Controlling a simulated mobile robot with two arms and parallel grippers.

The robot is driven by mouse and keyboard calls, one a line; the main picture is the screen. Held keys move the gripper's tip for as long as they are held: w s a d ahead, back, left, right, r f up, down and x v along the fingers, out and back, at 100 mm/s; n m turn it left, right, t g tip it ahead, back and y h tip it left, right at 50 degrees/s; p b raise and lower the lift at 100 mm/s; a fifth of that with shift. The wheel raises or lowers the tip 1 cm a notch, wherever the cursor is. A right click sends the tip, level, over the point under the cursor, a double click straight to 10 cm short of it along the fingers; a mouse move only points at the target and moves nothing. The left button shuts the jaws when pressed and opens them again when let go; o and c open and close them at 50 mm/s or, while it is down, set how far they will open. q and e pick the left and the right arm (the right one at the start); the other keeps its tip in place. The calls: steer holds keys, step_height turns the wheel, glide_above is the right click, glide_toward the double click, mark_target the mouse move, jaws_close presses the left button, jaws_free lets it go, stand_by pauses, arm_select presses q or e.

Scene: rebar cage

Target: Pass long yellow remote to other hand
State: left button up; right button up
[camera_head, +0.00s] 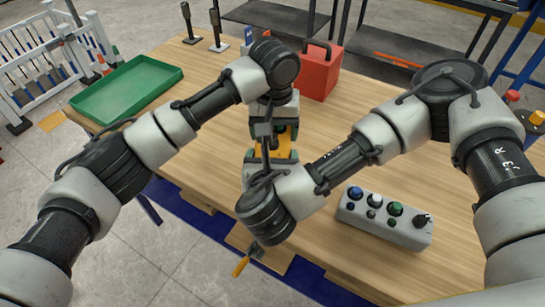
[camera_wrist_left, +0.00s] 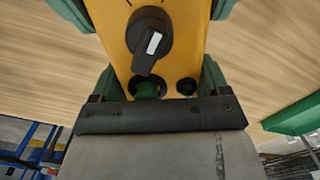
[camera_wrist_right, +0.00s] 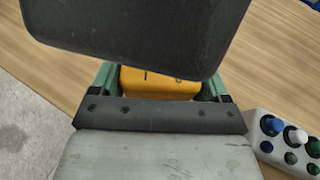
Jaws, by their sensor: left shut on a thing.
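The long yellow remote (camera_head: 266,148) is held above the table in the middle of the head view, partly covered by the grippers. My left gripper (camera_head: 287,108) is shut on it from the far side. In the left wrist view the remote's yellow face (camera_wrist_left: 168,35) shows a black rotary knob and dark green buttons between the green fingers. My right gripper (camera_head: 272,165) is at the near end; its green fingers stand apart on both sides of the remote's yellow end (camera_wrist_right: 158,83). A dark block hides much of the right wrist view, and contact there is unclear.
A grey control box (camera_head: 385,220) with coloured knobs stands on the wooden table (camera_head: 340,150) at right. A green tray (camera_head: 127,88) lies at left, a red box (camera_head: 318,75) behind. A yellow-handled tool (camera_head: 243,262) shows below the near edge. The table between tray and grippers is clear.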

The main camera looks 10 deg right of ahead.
arm_select(q)
steer(key=shift+a, duration=0.1)
arm_select(e)
steer(key=c, duration=0.5)
arm_select(q)
steer(key=o, duration=1.1)
steer(key=shift+o, duration=0.2)
